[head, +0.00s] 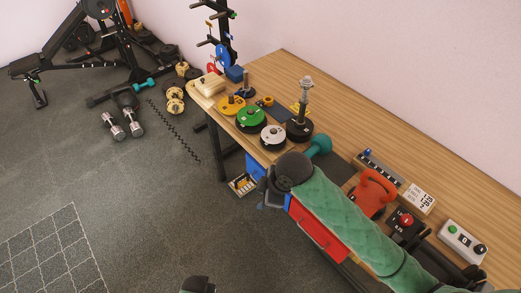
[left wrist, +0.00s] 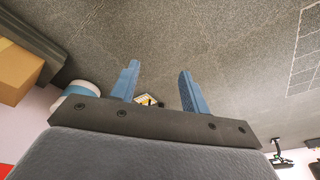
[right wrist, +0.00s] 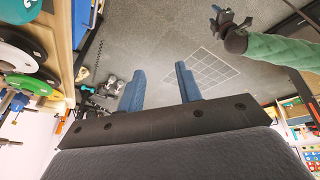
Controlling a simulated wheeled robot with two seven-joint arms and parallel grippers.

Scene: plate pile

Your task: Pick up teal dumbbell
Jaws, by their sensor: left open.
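A teal dumbbell (head: 319,145) lies on the wooden table, partly hidden behind my right arm. A smaller teal dumbbell (head: 146,84) lies on the floor near the weight bench. My right gripper (head: 268,193) hangs over the table's front edge, left of and nearer than the table dumbbell. Its blue fingers are apart and empty in the right wrist view (right wrist: 160,88). My left gripper (left wrist: 157,88) is open and empty in the left wrist view, facing the floor. Only a dark end of my left arm shows at the bottom of the head view.
On the table, green (head: 251,117) and yellow (head: 231,104) plates and a post with dark plates (head: 299,128) stand left of the dumbbell. A red kettlebell (head: 372,192) and a control box (head: 462,242) are to the right.

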